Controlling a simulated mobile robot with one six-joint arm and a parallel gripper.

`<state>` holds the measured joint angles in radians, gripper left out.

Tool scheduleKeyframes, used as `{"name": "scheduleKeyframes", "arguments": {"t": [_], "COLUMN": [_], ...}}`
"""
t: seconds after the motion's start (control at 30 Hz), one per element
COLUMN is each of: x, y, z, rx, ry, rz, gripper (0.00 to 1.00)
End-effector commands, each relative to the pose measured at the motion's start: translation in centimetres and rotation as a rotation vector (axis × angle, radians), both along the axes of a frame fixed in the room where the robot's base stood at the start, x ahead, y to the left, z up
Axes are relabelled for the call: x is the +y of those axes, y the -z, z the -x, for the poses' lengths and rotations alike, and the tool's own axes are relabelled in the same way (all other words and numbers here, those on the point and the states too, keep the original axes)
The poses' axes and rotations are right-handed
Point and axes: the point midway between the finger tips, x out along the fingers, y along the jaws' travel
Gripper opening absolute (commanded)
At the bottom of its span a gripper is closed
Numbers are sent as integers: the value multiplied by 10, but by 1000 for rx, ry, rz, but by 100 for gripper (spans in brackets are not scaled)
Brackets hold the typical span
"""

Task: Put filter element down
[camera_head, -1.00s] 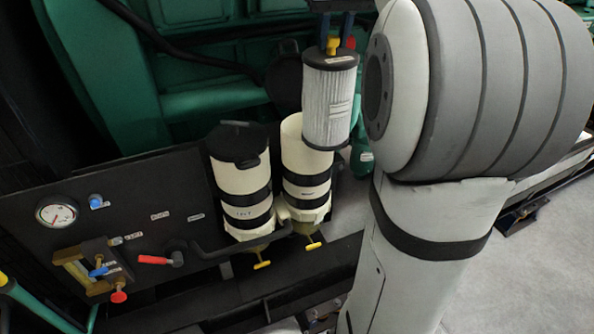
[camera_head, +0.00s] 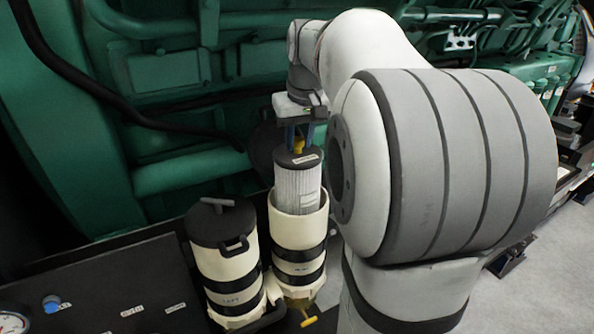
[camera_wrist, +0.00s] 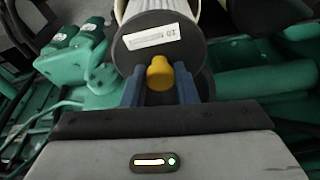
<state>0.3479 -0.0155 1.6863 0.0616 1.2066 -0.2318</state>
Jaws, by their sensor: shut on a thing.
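The filter element (camera_head: 299,187) is a white pleated cylinder with a dark top cap and a yellow knob. My gripper (camera_head: 298,145) is shut on the yellow knob. The lower part of the filter element is hidden inside the open cream housing (camera_head: 298,232), the right one of two, and its upper part stands out above the rim. It looks upright. In the wrist view the blue fingers of my gripper (camera_wrist: 159,88) clasp the knob, and the dark labelled cap of the filter element (camera_wrist: 148,40) lies just beyond them.
A second cream housing (camera_head: 226,274) with a black lid stands close on the left. A dark panel (camera_head: 130,280) with a gauge (camera_head: 12,325) is at lower left. The green engine (camera_head: 170,110) rises close behind. A yellow valve handle (camera_head: 309,321) sits under the right housing.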

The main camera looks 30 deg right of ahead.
Motion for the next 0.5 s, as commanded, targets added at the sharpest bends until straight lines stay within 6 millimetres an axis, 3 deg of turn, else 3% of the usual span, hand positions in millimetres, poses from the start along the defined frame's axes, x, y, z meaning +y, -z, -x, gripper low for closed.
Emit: {"name": "scheduleKeyframes", "arguments": {"t": [0.1,0.27,0.5], "x": [0,0,1], "y": [20,32,65], "z": [0,0,0], "rx": [0,-2,1], "ry": [0,0,0], "rz": [0,0,-1], "gripper": [0,0,0]}}
